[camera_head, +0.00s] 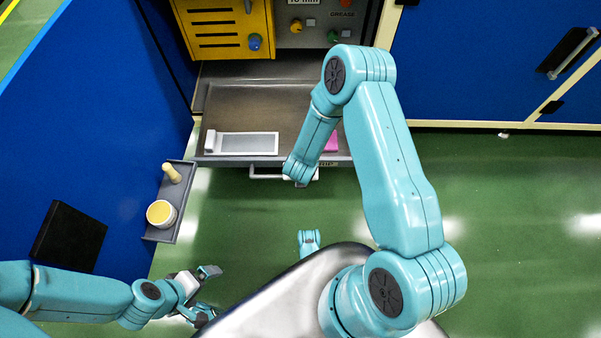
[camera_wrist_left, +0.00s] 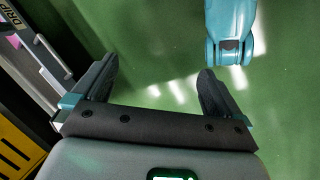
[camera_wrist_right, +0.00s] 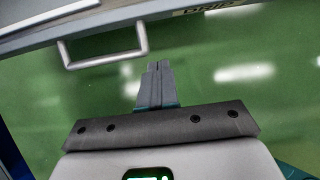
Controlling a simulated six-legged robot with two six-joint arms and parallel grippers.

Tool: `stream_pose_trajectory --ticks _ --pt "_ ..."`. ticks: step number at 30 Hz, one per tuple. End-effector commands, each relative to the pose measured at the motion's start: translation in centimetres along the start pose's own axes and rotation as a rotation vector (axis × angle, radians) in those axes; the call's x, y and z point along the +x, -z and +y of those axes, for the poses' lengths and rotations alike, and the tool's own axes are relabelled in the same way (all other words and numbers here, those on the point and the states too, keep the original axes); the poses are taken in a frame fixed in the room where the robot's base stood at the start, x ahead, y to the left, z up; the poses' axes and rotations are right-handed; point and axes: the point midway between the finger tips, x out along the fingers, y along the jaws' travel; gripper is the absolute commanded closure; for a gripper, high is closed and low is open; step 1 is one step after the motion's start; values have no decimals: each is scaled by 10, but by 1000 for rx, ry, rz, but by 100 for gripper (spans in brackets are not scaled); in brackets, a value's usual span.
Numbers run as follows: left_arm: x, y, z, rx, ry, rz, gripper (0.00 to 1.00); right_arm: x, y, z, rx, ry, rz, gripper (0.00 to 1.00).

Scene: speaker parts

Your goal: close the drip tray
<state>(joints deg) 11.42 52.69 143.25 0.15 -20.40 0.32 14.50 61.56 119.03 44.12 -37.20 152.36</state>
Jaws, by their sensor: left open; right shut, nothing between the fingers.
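The drip tray (camera_head: 228,160) is a wide dark metal drawer, pulled out from below the yellow and grey machine panel in the head view. Its front has a bar handle (camera_head: 265,177). In the right wrist view, the handle (camera_wrist_right: 108,61) hangs from the tray front beside the DRIP label (camera_wrist_right: 222,7). My right gripper (camera_wrist_right: 157,68) is shut and empty, in front of and below the tray front, apart from the handle. In the head view my right arm mostly hides it. My left gripper (camera_head: 207,292) is open and empty, low over the floor, away from the tray.
In the tray lie a grey-white flat piece (camera_head: 248,144) and a pink item (camera_head: 331,143). A side shelf (camera_head: 160,236) at left holds a yellow-topped cup (camera_head: 160,213) and a wooden-coloured peg (camera_head: 172,173). Blue panels stand on both sides. The green floor before the tray is clear.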

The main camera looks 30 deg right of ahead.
Motion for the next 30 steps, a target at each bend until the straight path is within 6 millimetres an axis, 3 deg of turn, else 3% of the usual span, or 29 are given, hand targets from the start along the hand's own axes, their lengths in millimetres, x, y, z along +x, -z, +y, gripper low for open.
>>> stream_pose_trajectory --ticks 1,5,7,13,30 --pt "8 1 -4 -3 0 3 0 16 2 0 2 1 0 100" --pt "18 6 -8 -6 1 16 0 42 1 0 1 0 0 100" --pt "17 8 -8 -4 0 24 0 42 -17 1 3 0 -6 100" --pt "20 12 -9 0 0 36 0 48 -36 1 1 0 -2 100" --pt "20 12 -8 0 0 36 0 49 -40 3 -1 -1 -1 100"
